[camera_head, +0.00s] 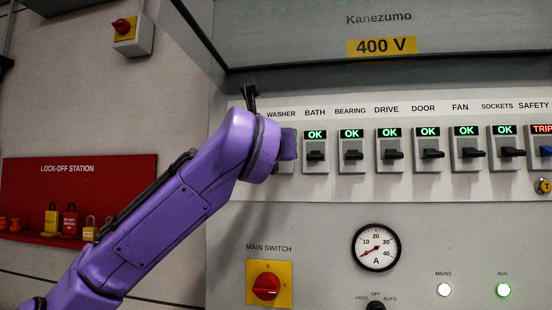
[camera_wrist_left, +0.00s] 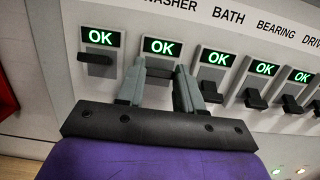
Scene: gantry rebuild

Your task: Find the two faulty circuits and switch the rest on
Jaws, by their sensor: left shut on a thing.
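A row of breakers with dark levers runs across the grey panel. BATH (camera_head: 315,155), BEARING (camera_head: 352,154), DRIVE (camera_head: 390,154), DOOR (camera_head: 428,152), FAN (camera_head: 467,152) and SOCKETS (camera_head: 506,150) show green OK. SAFETY (camera_head: 541,128) shows red TRIP and is cut by the right edge. My left gripper (camera_wrist_left: 158,78) is shut on the WASHER lever (camera_wrist_left: 160,69), under a green OK. In the left wrist view, the leftmost breaker (camera_wrist_left: 100,38) also shows OK; its lever sits higher than the BATH lever (camera_wrist_left: 211,90). My left arm mostly hides WASHER in the head view. My right gripper is out of view.
Below the breakers are a red-and-yellow main switch (camera_head: 266,285), an ammeter (camera_head: 376,248) with its needle near the low end, and lit MAINS (camera_head: 444,289) and RUN (camera_head: 503,289) lamps. A red lock-off station (camera_head: 130,170) with padlocks hangs left. A hood edge (camera_head: 390,66) overhangs above.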

